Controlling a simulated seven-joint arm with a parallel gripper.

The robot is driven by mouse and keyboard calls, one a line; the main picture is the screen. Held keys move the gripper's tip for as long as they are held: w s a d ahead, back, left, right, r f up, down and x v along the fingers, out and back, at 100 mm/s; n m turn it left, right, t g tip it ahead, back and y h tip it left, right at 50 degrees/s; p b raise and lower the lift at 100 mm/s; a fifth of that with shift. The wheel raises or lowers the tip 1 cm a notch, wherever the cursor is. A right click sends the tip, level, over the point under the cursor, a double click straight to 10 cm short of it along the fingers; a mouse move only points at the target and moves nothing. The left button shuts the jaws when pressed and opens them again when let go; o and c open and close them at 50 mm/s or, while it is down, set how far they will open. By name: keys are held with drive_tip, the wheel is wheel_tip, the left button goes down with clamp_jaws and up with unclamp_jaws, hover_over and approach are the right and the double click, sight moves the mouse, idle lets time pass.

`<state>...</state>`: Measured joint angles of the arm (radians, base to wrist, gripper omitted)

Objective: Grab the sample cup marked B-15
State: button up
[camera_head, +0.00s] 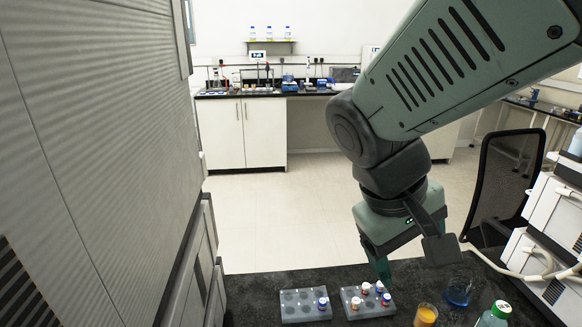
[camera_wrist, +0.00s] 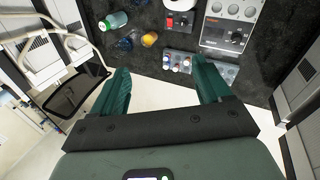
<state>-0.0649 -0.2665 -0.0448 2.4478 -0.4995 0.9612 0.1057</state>
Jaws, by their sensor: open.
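Several small sample cups with red or blue markings and white parts stand in the right grey rack (camera_head: 372,312) on the dark bench. One blue and white cup (camera_head: 322,303) stands in the left grey rack (camera_head: 300,312). The labels are too small to read, so I cannot tell which cup is B-15. My gripper (camera_head: 384,268) hangs above and behind the right rack. In the wrist view my gripper (camera_wrist: 161,64) is open and empty, with the cups beyond its fingertips. Its right finger partly hides the racks.
An orange-filled beaker (camera_head: 426,315), a blue-filled beaker (camera_head: 458,292) and a green-capped bottle (camera_head: 500,310) stand right of the racks. White equipment (camera_head: 545,235) stands farther right. A grey panelled wall (camera_head: 95,150) closes the left side. A control device (camera_wrist: 230,25) shows in the wrist view.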

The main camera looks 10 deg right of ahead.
drive_tip(key=w+d+f+n+g+h, duration=0.1)
drive_tip(key=w+d+f+n+h, duration=0.25)
drive_tip(key=d+f, duration=0.2)
drive_tip(key=w+d+f+n+g+h, duration=0.1)
drive_tip(key=w+d+f+n+h, duration=0.25)
drive_tip(key=f, duration=0.35)
wheel_tip(320, 180, down, 9)
drive_tip(key=w+d+n+t+h, duration=0.2)
drive_tip(key=w+n, duration=0.1)
drive_tip(key=n, duration=0.4)
drive_tip(key=n+t, duration=0.3)
drive_tip(key=n, duration=0.2)
approach(432, 311)
drive_tip(key=shift+s+a+r+y, duration=0.3)
drive_tip(key=shift+a+r, duration=0.05)
drive_tip(key=shift+r, duration=0.1)
drive_tip(key=shift+d+f, duration=0.15)
drive_tip(key=shift+f, duration=0.2)
drive_tip(key=x, duration=0.4)
drive_tip(key=shift+w+d+f, duration=0.2)
drive_tip(key=shift+d, duration=0.05)
drive_tip(key=shift+r+x, duration=0.1)
drive_tip(key=shift+x, duration=1.35)
drive_tip(key=shift+r+x, duration=0.15)
drive_tip(key=shift+x, duration=1.25)
drive_tip(key=shift+w+d, duration=0.1)
drive_tip(key=c, duration=1.1)
drive_tip(key=shift+o, duration=0.2)
drive_tip(key=shift+r, duration=0.1)
